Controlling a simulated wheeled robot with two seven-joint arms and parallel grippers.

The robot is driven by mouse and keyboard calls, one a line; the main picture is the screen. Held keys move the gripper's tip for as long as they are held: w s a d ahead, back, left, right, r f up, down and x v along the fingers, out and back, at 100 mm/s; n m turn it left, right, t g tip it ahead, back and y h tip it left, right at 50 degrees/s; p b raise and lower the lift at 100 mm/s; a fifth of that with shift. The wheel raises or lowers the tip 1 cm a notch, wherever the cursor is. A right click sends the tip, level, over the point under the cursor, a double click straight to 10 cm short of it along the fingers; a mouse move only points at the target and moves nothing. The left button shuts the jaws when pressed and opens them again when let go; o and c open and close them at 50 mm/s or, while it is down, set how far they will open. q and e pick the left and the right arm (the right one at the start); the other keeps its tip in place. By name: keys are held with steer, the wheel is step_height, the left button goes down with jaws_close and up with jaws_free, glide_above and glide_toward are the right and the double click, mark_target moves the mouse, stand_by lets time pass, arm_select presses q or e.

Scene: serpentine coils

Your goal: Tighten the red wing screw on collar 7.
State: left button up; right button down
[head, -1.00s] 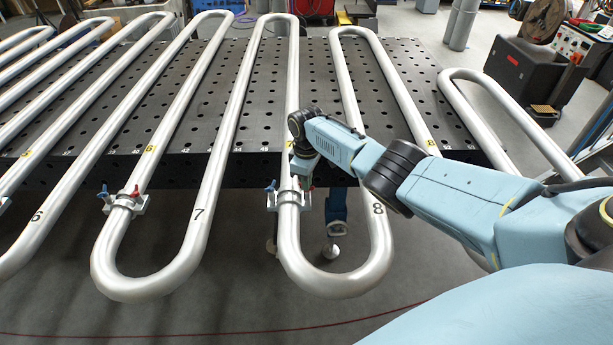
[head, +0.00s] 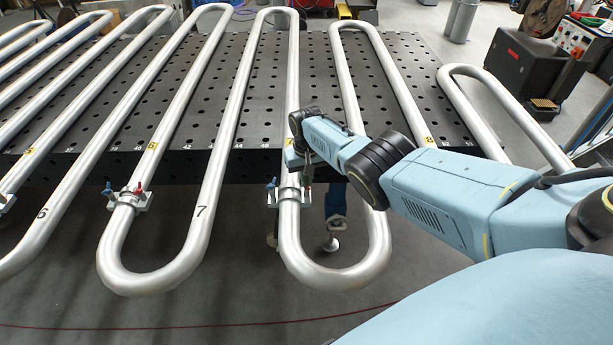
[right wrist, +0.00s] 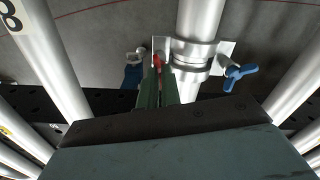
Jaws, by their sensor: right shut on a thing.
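A metal collar (head: 288,195) is clamped around the left leg of the U-bend marked 8. The yellow tag (head: 289,142) on that pipe run is too small to read; the neighbouring run's tag (head: 152,146) looks like 6. The collar also shows in the right wrist view (right wrist: 192,58), with a blue wing screw (right wrist: 238,74) on one side and a red wing screw (right wrist: 157,62) on the other. My right gripper (right wrist: 156,78) is shut on the red screw, fingers mostly covering it. In the head view my right gripper (head: 307,172) is beside the collar. My left gripper is out of view.
Another collar (head: 128,198) with blue and red wing screws sits on the bend marked 7. Silver pipe loops run over the perforated dark table (head: 260,120) and overhang its front edge.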

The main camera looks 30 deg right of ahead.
steer(key=shift+w+d+r+m, duration=0.1)
steer(key=shift+w+r+m, duration=0.25)
steer(key=shift+m, duration=0.45)
steer(key=c, duration=1.7)
jaws_free()
steer(key=shift+s, duration=0.2)
steer(key=shift+o, duration=0.5)
steer(key=shift+f, duration=0.15)
step_height(320, 180, up, 3)
steer(key=shift+s+f+p, duration=0.1)
steer(key=shift+f+p, duration=0.05)
steer(key=shift+p, duration=0.95)
steer(key=shift+r, duration=0.75)
step_height(320, 180, up, 9)
steer(key=shift+r, duration=0.1)
